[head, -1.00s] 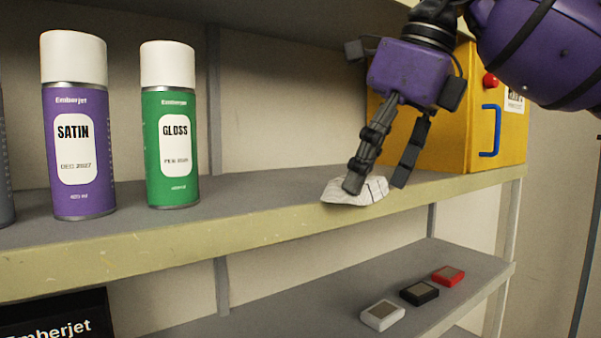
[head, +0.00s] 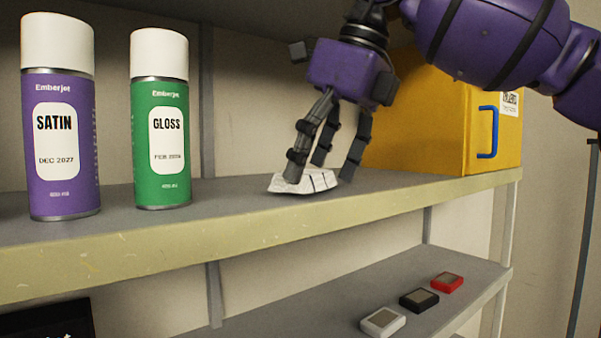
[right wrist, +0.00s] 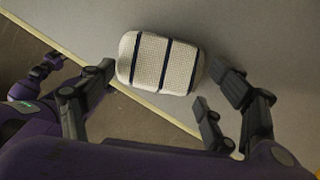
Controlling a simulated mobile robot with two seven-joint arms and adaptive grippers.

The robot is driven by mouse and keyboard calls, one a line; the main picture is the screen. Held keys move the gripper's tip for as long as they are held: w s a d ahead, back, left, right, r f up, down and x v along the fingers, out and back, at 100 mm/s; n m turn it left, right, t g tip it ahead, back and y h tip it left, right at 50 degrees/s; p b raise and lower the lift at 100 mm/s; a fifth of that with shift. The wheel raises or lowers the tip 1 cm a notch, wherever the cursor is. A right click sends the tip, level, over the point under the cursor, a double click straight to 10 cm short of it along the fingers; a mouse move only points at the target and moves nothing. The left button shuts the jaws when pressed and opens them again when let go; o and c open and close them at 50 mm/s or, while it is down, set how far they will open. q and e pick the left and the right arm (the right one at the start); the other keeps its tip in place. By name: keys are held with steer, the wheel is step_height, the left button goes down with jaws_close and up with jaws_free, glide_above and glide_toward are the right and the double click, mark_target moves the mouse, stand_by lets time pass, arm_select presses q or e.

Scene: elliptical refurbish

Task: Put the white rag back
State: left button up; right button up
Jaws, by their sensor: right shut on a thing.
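The white rag (head: 318,182) is a folded pad with dark stripes. It is at the upper shelf (head: 235,208), near the front edge, between the green can and the yellow box. My right gripper (head: 322,178) points down and is shut on the rag, with fingers on both sides of it. The right wrist view shows the rag (right wrist: 160,63) between the fingers, over the grey shelf. I cannot tell whether it touches the shelf. A purple and black part at the left of that view looks like my left gripper (right wrist: 42,70); its jaw state is unclear.
A purple SATIN can (head: 60,140) and a green GLOSS can (head: 160,130) stand left of the rag. A yellow box (head: 420,125) with a blue handle stands behind, to the right. White, black and red small devices (head: 418,300) lie on the lower shelf.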

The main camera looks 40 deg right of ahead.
steer(key=shift+w+a+f, duration=0.1)
steer(key=shift+w+a, duration=0.05)
steer(key=shift+w, duration=0.45)
steer(key=shift+w+a+f, duration=0.1)
steer(key=shift+w+a, duration=0.05)
steer(key=shift+w, duration=0.45)
steer(key=shift+s+a, duration=0.1)
steer(key=shift+s, duration=0.05)
steer(key=shift+c, duration=0.4)
steer(key=shift+f, duration=0.15)
arm_select(q)
steer(key=shift+w+a+r, duration=0.1)
steer(key=shift+w+r, duration=0.05)
steer(key=shift+w, duration=0.2)
arm_select(e)
steer(key=shift+f, duration=0.1)
steer(key=o, duration=0.8)
steer(key=shift+c, duration=0.2)
steer(key=o, duration=0.3)
arm_select(q)
steer(key=shift+s+a+f, duration=0.1)
steer(key=shift+s+f, duration=0.2)
steer(key=shift+s, duration=0.35)
arm_select(e)
steer(key=shift+o, duration=0.2)
